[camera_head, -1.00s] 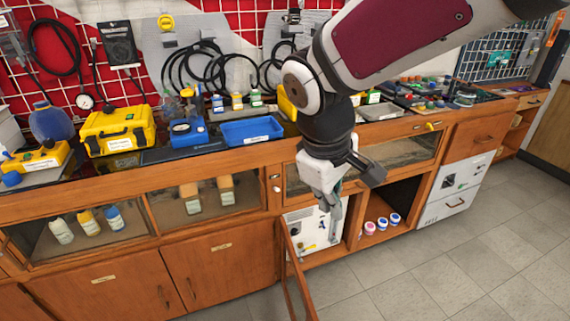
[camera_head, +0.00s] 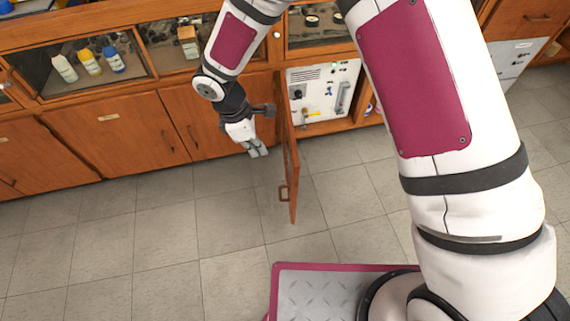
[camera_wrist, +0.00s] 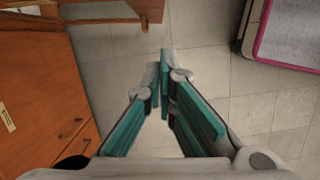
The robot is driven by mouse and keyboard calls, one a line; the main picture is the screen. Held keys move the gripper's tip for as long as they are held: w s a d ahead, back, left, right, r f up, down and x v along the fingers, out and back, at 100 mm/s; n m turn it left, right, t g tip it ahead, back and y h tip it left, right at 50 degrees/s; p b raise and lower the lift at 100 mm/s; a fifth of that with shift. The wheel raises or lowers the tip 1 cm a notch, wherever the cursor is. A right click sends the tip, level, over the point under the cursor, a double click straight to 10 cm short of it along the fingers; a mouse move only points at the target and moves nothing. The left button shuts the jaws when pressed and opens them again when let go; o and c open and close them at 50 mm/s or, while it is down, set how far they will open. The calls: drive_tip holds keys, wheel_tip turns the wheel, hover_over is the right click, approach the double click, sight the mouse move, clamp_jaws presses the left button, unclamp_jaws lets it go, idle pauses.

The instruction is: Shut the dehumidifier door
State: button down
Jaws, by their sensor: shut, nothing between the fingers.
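The dehumidifier door (camera_head: 291,165) is a wooden panel with a handle near its lower outer edge. It stands open, swung out from the cabinet, seen nearly edge-on. Behind it, the white dehumidifier (camera_head: 322,93) sits in its open compartment. My gripper (camera_head: 260,153) is shut and empty, just left of the door, on its outer side, over the floor; I cannot tell whether it touches the door. In the wrist view my gripper (camera_wrist: 162,75) points down at the floor tiles, and a wooden panel, likely the door (camera_wrist: 145,8), shows at the top.
Closed wooden cabinet doors (camera_head: 105,132) stand to the left. Glass-fronted shelves with bottles (camera_head: 90,62) are above them. My base platform (camera_head: 320,292) is at the bottom. The tiled floor (camera_head: 180,220) left and in front of the door is clear.

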drive_tip(key=d+f+b, duration=0.2)
drive_tip(key=d+f, duration=0.4)
drive_tip(key=f, duration=0.3)
drive_tip(key=shift+w+d+f+b, duration=0.2)
drive_tip(key=shift+w+f+b, duration=0.1)
drive_tip(key=shift+w, duration=0.15)
drive_tip(key=shift+d, duration=0.1)
